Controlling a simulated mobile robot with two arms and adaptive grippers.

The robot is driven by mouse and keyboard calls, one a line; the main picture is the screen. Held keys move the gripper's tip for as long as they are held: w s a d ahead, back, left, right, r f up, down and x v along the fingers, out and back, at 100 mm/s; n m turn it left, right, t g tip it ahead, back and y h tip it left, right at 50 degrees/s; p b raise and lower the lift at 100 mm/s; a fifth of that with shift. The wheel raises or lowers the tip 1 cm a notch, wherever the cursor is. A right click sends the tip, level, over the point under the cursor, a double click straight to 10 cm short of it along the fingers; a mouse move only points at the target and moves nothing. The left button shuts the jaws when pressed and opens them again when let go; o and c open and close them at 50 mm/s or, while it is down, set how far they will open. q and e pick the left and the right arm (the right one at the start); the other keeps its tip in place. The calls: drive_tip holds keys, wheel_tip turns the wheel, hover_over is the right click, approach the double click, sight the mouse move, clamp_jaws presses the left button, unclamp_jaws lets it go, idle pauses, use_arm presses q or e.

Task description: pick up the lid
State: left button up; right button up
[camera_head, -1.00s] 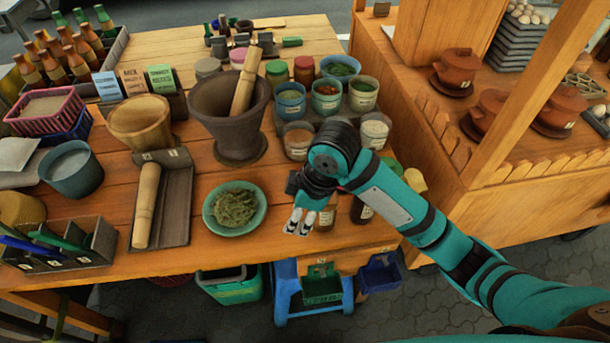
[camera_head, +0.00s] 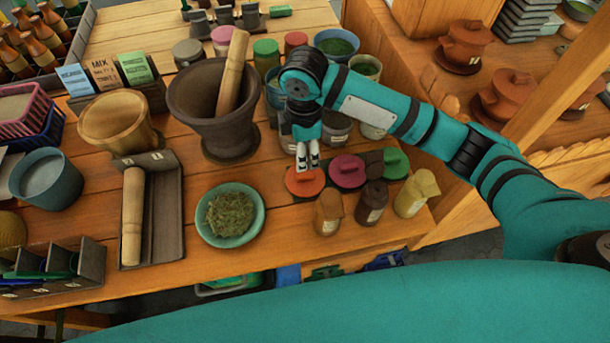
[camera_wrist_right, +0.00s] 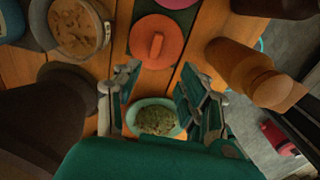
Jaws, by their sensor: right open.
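In the right wrist view the orange lid (camera_wrist_right: 157,41) lies beyond the spread, empty fingers (camera_wrist_right: 158,78), and the magenta lid (camera_wrist_right: 178,2) is cut by the top edge. My left gripper is not in view.
Bottles (camera_head: 328,212) stand in front of the lids. A green bowl of herbs (camera_head: 230,238) is to the left, and a dark mortar (camera_head: 224,135) with a pestle stands behind it. Jars of spices are behind the gripper, partly hidden by my arm.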

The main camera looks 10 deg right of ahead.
sight(305, 174)
wheel_tip(305, 174, down, 4)
drive_tip(key=shift+w+r, duration=0.1)
drive_tip(key=shift+r, duration=0.15)
drive_tip(key=shift+f, duration=0.95)
drive_tip(key=f, duration=0.1)
drive_tip(key=f+p, duration=0.1)
drive_tip(key=f, duration=0.2)
drive_tip(key=shift+w+d+f, duration=0.2)
drive_tip(key=shift+w+d, duration=0.05)
drive_tip(key=shift+w, duration=0.1)
drive_tip(key=shift+f, duration=0.3)
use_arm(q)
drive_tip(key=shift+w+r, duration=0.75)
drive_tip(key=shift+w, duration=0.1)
use_arm(e)
drive_tip(key=shift+c, duration=0.4)
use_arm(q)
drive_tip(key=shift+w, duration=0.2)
use_arm(e)
clamp_jaws()
